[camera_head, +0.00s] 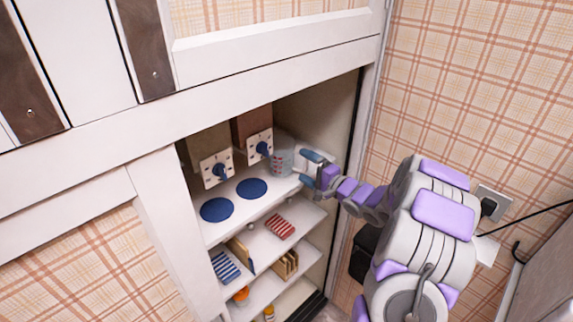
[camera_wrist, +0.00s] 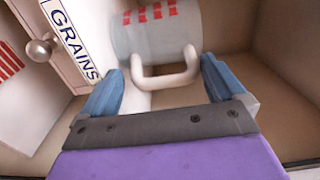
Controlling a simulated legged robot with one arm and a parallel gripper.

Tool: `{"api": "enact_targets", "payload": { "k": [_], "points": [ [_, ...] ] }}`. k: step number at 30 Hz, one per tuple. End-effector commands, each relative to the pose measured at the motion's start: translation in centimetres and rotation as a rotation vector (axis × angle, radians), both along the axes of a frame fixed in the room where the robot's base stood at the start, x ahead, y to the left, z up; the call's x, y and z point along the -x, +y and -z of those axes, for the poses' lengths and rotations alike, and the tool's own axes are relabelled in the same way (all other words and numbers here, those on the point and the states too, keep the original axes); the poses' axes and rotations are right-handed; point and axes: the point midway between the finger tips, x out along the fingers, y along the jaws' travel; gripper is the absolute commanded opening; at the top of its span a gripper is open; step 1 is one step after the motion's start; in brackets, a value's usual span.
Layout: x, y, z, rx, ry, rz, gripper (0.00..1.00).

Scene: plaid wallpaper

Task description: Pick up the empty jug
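The jug (camera_head: 281,162) is a pale, see-through vessel on the upper shelf of the cupboard, at its right side. In the wrist view the jug (camera_wrist: 155,38) shows red marks and a white loop handle (camera_wrist: 165,80) facing me. My gripper (camera_head: 306,168) reaches in from the right, just beside the jug. In the wrist view my gripper (camera_wrist: 160,66) is open, with one blue finger on each side of the handle. The fingers look apart from the handle. I cannot see through the jug well enough to tell whether it holds anything.
A "GRAINS" label (camera_wrist: 75,38) and a round knob (camera_wrist: 41,48) are close by. The cupboard's right wall (camera_head: 335,135) is near my arm.

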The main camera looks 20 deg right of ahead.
Motion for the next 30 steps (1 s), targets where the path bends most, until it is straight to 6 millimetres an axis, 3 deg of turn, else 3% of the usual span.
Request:
{"api": "enact_targets", "payload": {
  "k": [12, 25, 30],
  "points": [
    [-1.14, 0.33, -0.15, 0.0, -0.002, 0.0, 0.95],
    [-1.11, 0.38, -0.01, 0.0, 0.001, -0.001, 0.54],
    [-1.08, 0.4, 0.07, 0.0, 0.002, -0.001, 0.54]
  ]
}}
